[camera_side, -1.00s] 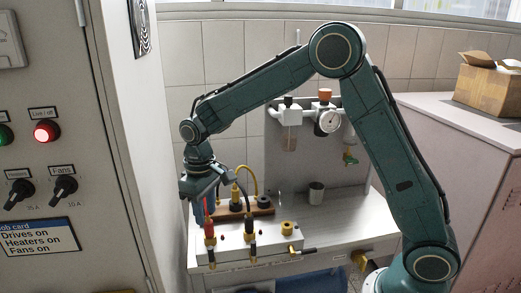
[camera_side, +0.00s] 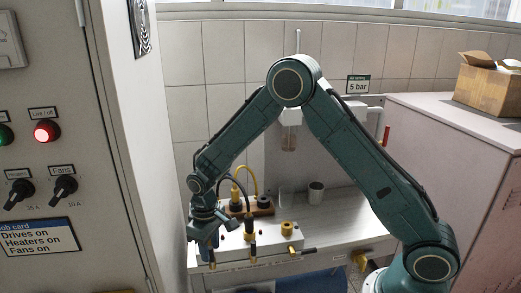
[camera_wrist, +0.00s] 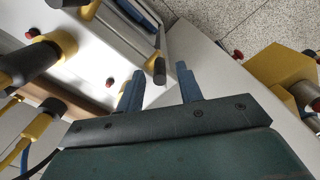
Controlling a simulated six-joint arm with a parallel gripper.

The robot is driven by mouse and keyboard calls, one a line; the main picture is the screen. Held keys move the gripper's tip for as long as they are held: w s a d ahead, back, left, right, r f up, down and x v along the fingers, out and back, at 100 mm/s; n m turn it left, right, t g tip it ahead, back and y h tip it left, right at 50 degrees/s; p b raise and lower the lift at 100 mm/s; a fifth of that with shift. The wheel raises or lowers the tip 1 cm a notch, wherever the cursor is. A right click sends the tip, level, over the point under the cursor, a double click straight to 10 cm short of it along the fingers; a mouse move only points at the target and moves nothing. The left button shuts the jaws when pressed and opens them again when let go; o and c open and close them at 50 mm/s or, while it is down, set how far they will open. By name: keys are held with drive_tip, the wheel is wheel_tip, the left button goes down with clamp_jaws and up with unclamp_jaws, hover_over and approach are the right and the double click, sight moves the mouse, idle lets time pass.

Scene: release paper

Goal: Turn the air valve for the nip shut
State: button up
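A white valve box (camera_side: 268,249) on the bench carries several yellow fittings and black levers along its front. The right lever (camera_side: 306,250) points sideways; the middle lever (camera_side: 252,247) hangs down. The left lever (camera_side: 212,258) also hangs down, partly hidden by my gripper (camera_side: 209,240), which is low at the box's left end. I cannot read which valve is for the nip. In the wrist view, my gripper (camera_wrist: 158,72) has its two blue fingers apart with nothing held between them. A dark lever tip (camera_wrist: 160,70) shows between or just beyond the fingers; contact is unclear.
A wooden block (camera_side: 264,211) with yellow plugs and cables stands behind the box. The control cabinet (camera_side: 130,150) is close on the left. A yellow fitting (camera_side: 360,260) sticks out at the bench front.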

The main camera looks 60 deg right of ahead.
sight(214, 263)
drive_tip(key=shift+f, duration=0.55)
clamp_jaws()
drive_tip(key=shift+s+d, duration=0.1)
drive_tip(key=shift+s+d+f+t+y, duration=0.15)
drive_tip(key=shift+s+d+t+y, duration=0.2)
drive_tip(key=shift+t+y, duration=0.35)
drive_tip(key=shift+s+d+f+t+y, duration=0.1)
drive_tip(key=shift+s+d+t+y, duration=0.3)
drive_tip(key=shift+t+y, duration=0.3)
drive_tip(key=shift+s+d+f+t+y, duration=0.15)
drive_tip(key=shift+s+d+t+y, duration=0.2)
drive_tip(key=shift+t+y, duration=0.35)
